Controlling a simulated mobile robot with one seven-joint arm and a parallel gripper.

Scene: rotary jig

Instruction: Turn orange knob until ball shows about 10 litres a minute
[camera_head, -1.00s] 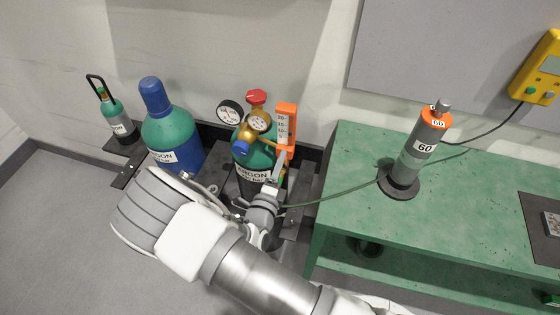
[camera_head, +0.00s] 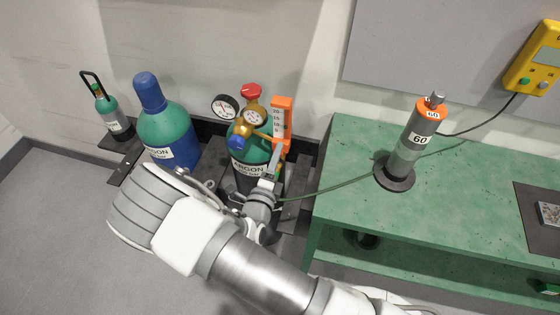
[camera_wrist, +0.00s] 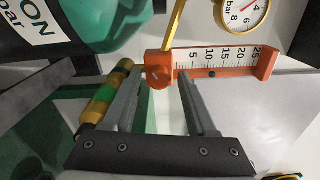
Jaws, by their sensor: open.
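The orange flowmeter (camera_head: 282,122) stands upright on the argon regulator in the head view. In the wrist view its scale (camera_wrist: 222,62) lies sideways, numbered 5 to 25. A small dark spot, perhaps the ball (camera_wrist: 212,73), shows near the 10 mark; I cannot tell for sure. The round orange knob (camera_wrist: 159,78) is at the scale's low end. My gripper (camera_wrist: 161,85) is open, with one finger on each side of the knob; contact is not clear. In the head view my wrist hides much of the knob area.
A pressure gauge (camera_wrist: 243,10) and brass pipe (camera_wrist: 174,35) sit close to the flowmeter. A yellow-green banded fitting (camera_wrist: 105,95) is beside my left finger. A blue-capped cylinder (camera_head: 165,130) stands left. The green bench (camera_head: 345,150) with a grey tube (camera_head: 413,140) is right.

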